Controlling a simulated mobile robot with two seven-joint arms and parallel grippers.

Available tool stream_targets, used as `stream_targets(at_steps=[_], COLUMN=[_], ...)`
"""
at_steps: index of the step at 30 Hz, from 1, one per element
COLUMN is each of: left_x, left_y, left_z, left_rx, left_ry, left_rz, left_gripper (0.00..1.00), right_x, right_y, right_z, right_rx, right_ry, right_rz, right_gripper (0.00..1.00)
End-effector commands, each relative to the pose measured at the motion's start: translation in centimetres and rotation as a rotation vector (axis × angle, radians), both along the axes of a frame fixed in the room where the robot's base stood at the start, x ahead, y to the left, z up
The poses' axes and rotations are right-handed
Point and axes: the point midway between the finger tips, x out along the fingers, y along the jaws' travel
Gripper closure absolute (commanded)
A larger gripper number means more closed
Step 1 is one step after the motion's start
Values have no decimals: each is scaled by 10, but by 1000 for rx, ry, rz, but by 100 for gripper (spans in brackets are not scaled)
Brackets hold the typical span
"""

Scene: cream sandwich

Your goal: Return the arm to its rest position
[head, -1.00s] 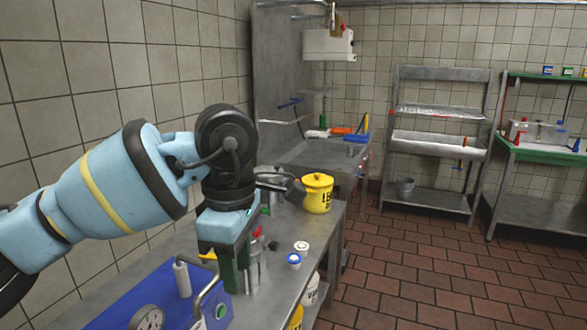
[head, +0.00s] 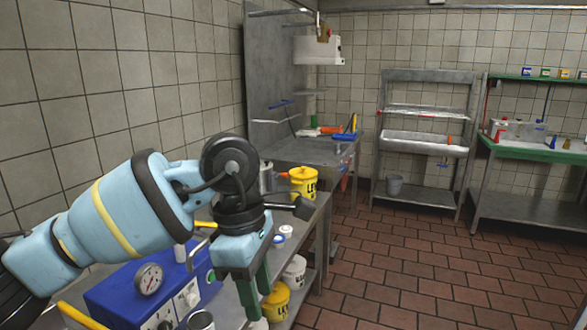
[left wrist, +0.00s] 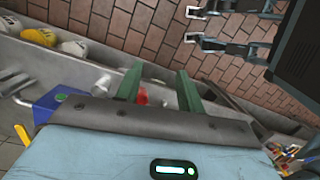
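My left arm comes in from the left in the head view, bent over the steel bench. Its gripper (head: 256,310) points down at the bench's front edge. In the left wrist view its two green fingers (left wrist: 158,85) stand apart with nothing held between them. A red thing shows behind the gap, too small to identify. My right gripper (left wrist: 190,25) shows at the top of the left wrist view, with two grey-tipped fingers apart and empty. It is not in the head view.
A blue box with a gauge (head: 137,290) stands on the bench (head: 312,212) beside my left arm. Buckets (head: 276,302) sit on the lower shelf. The tiled floor (head: 400,270) to the right is clear.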

Motion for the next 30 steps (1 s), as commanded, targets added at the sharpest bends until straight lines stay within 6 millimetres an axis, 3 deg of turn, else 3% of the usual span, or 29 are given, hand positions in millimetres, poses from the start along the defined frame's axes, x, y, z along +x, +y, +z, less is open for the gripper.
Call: stream_targets(at_steps=[10, 18, 24, 30], left_x=[-59, -100, -101, -80], left_y=[-73, -120, -126, -108], left_z=[-43, -37, -25, -31], left_rx=[-426, -860, -1137, -1367], left_ry=[359, 786, 1116, 1445], left_rz=[38, 233, 472, 783], left_gripper=[62, 62, 62, 62], right_x=[7, 10, 12, 14], right_y=[0, 0, 0, -1], right_z=[8, 15, 20, 24], right_rx=[1, 1, 1, 0], right_ry=[-19, -30, -38, -43], right_rz=[-1, -1, -2, -1], right_gripper=[64, 64, 64, 64])
